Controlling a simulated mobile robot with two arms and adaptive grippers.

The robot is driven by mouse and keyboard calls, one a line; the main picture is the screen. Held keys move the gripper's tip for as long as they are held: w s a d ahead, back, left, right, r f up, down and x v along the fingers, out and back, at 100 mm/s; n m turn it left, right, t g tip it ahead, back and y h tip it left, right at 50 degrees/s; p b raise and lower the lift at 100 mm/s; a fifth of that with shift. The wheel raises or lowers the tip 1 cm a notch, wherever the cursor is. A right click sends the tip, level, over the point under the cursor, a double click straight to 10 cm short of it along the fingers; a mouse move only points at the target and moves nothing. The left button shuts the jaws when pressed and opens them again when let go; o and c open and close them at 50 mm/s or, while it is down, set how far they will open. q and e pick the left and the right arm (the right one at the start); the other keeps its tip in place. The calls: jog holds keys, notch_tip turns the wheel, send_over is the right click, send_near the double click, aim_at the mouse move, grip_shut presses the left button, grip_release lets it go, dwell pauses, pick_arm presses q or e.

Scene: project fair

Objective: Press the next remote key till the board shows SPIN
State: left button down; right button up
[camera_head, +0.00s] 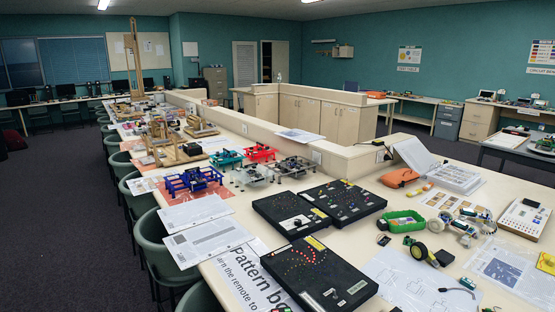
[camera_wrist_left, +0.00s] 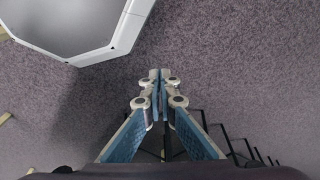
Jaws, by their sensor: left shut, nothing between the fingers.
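The nearest black board (camera_head: 338,284) lies on the bench at the bottom centre of the head view. Red dots in a curved pattern (camera_head: 305,256) show on it; I cannot read a word there. A printed sheet (camera_head: 247,277) beside it has large text beginning "Pattern bo" and mentions the remote. I cannot make out a remote for certain. My left gripper (camera_wrist_left: 160,76) is shut and empty in the left wrist view, above the carpet. It is not in the head view. My right gripper is not in view.
Two more black boards (camera_head: 290,212) lie behind the nearest one. A green tray (camera_head: 402,221), a wheeled gadget (camera_head: 428,252) and a white panel box (camera_head: 525,218) stand to the right. Green chairs (camera_head: 165,258) line the bench's left side. The carpet (camera_head: 65,215) at left is clear.

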pick_arm(q)
jog(key=s+a+f+b, duration=0.1)
jog(key=s+a+f, duration=0.1)
jog(key=s+f, duration=0.6)
jog(key=shift+s+f+g+b, duration=0.2)
jog(key=shift+s+g+b, duration=0.15)
jog(key=shift+s, duration=0.7)
